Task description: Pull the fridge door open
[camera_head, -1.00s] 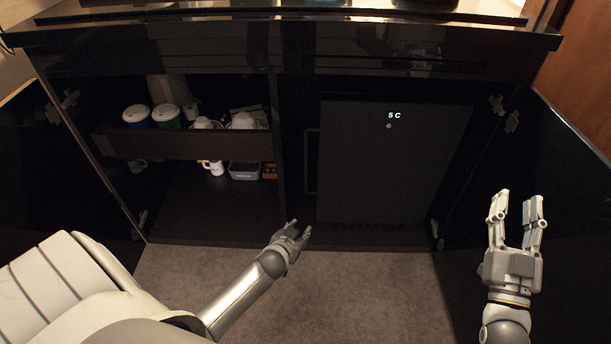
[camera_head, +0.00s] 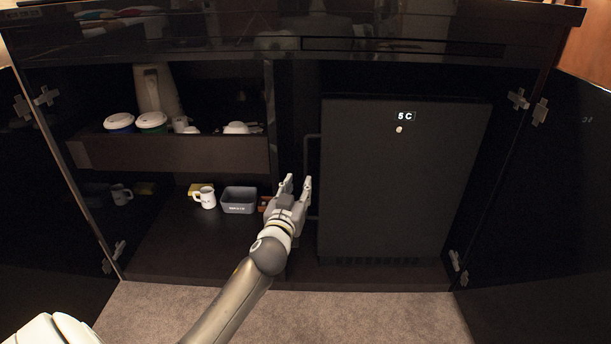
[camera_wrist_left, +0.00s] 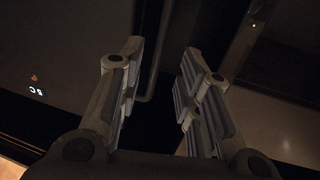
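The fridge door (camera_head: 395,185) is a dark panel, shut, in the right half of the cabinet, with a lit "5 C" display. Its handle (camera_head: 311,150) is a thin dark vertical bar along the door's left edge. My left gripper (camera_head: 297,184) is open and empty in front of the lower part of the handle. In the left wrist view the handle (camera_wrist_left: 157,60) runs between the two spread fingers, seemingly beyond the tips; I cannot tell whether they touch it. My right gripper is out of view.
Open cabinet doors stand at the left (camera_head: 45,190) and right (camera_head: 540,200). The left compartment has a drawer (camera_head: 170,154) with cups and a kettle (camera_head: 157,90), and below it a white mug (camera_head: 205,197) and a grey box (camera_head: 239,200). Carpet is clear in front.

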